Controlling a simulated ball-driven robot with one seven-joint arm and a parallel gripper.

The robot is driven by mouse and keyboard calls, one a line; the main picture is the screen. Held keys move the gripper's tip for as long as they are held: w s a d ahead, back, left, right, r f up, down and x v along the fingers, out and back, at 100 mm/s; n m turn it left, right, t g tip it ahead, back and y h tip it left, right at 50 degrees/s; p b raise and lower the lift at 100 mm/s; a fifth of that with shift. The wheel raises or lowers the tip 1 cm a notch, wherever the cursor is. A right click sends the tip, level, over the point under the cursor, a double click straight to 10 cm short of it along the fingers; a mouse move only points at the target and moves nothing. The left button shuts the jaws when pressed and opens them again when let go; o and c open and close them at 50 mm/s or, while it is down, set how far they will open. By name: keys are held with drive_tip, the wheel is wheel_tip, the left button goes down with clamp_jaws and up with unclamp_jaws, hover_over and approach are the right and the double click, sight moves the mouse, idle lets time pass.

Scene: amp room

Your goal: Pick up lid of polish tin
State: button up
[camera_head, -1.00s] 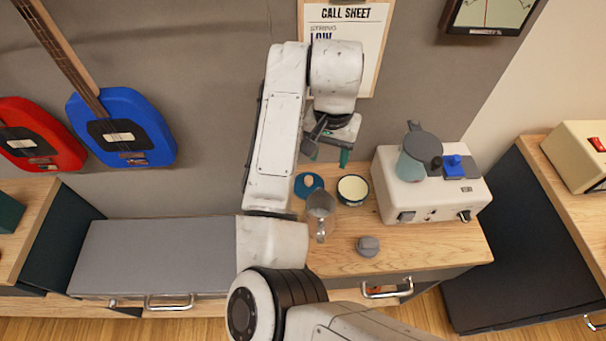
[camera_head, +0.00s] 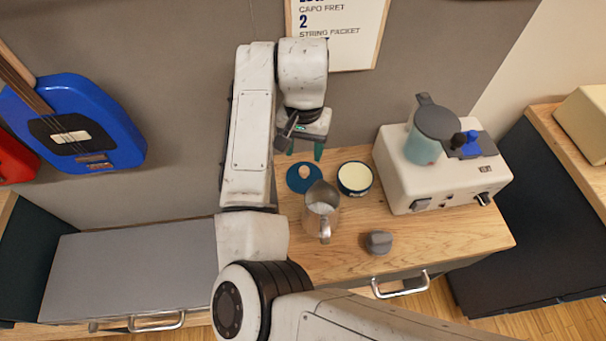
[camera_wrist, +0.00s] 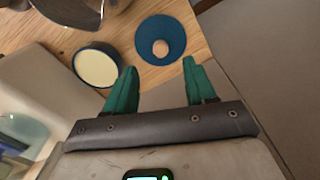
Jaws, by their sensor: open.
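The lid of the polish tin (camera_head: 305,178) is a flat blue disc with a pale knob in its middle, lying on the wooden worktop. It also shows in the wrist view (camera_wrist: 161,40), ahead of the fingers. The polish tin (camera_head: 354,178) stands open just right of the lid, blue-sided with cream polish; the wrist view shows it too (camera_wrist: 97,66). My gripper (camera_head: 304,152) is open and empty, its green fingers pointing down, above and behind the lid. In the wrist view the gripper (camera_wrist: 158,82) has its fingers spread, with the lid beyond the gap between the tips.
A metal jug (camera_head: 321,208) stands just in front of the lid. A grey knob-like object (camera_head: 379,242) lies near the worktop's front edge. A cream machine (camera_head: 440,185) with a teal jug (camera_head: 424,148) takes up the right side. The wall is close behind.

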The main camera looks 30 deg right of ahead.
sight(304, 169)
drive_tip(key=f, duration=0.4)
drive_tip(key=f+p, duration=0.1)
drive_tip(key=f, duration=0.3)
drive_tip(key=shift+w+d+f, duration=0.15)
drive_tip(key=shift+w+f, duration=0.05)
drive_tip(key=shift+c, duration=0.2)
clamp_jaws()
